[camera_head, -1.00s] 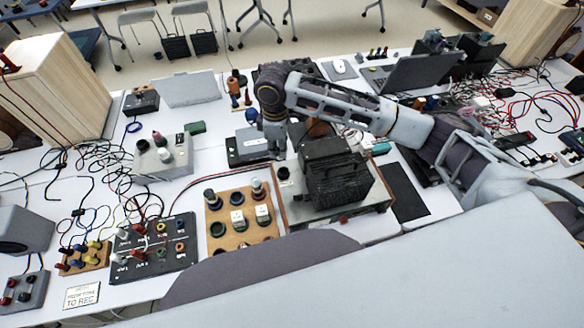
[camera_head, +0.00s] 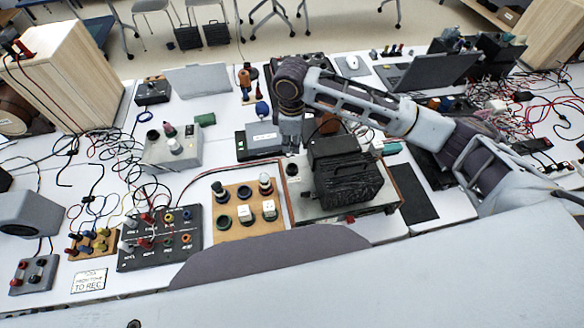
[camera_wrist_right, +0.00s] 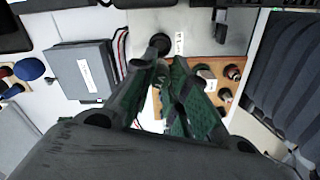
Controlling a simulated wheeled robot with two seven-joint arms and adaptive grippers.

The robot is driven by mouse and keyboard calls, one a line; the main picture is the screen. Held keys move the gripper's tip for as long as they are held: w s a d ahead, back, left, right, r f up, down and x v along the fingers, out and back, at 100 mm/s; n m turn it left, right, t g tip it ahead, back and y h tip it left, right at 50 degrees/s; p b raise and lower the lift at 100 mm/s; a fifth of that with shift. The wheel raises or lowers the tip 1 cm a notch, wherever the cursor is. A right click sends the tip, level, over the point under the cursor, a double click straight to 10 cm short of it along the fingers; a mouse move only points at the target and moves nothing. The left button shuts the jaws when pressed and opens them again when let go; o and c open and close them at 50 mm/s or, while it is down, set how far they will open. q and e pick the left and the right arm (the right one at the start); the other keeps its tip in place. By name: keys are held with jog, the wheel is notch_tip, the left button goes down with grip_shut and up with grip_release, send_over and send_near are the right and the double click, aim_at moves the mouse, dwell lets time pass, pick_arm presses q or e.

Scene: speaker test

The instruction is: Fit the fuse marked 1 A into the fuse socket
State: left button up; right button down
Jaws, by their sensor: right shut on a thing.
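My right gripper (camera_head: 290,138) points down just behind the grey instrument in the head view. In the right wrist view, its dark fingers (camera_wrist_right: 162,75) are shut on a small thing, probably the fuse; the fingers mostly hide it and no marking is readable. A round black fitting on the instrument (camera_head: 292,169), which looks like the fuse socket, shows ahead of the fingertips in the wrist view (camera_wrist_right: 160,43), beside a small white label. The held thing appears apart from it. My left gripper is not in view.
A wooden board (camera_head: 243,234) with several round holders and white-tagged parts stands left of the instrument. A black ribbed block (camera_head: 345,178) sits on the instrument. A grey box (camera_head: 262,142) is close to the gripper. Loose cables lie at left.

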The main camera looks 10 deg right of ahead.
jog(key=shift+f, duration=3.05)
jog(key=shift+f+p, duration=0.3)
jog(key=shift+f, duration=1.55)
jog(key=shift+f, duration=0.3)
jog(key=c, duration=1.4)
grip_release()
notch_tip(320, 180, up, 13)
jog(key=shift+f+b, duration=0.2)
jog(key=shift+b, duration=0.2)
jog(key=shift+s, duration=0.1)
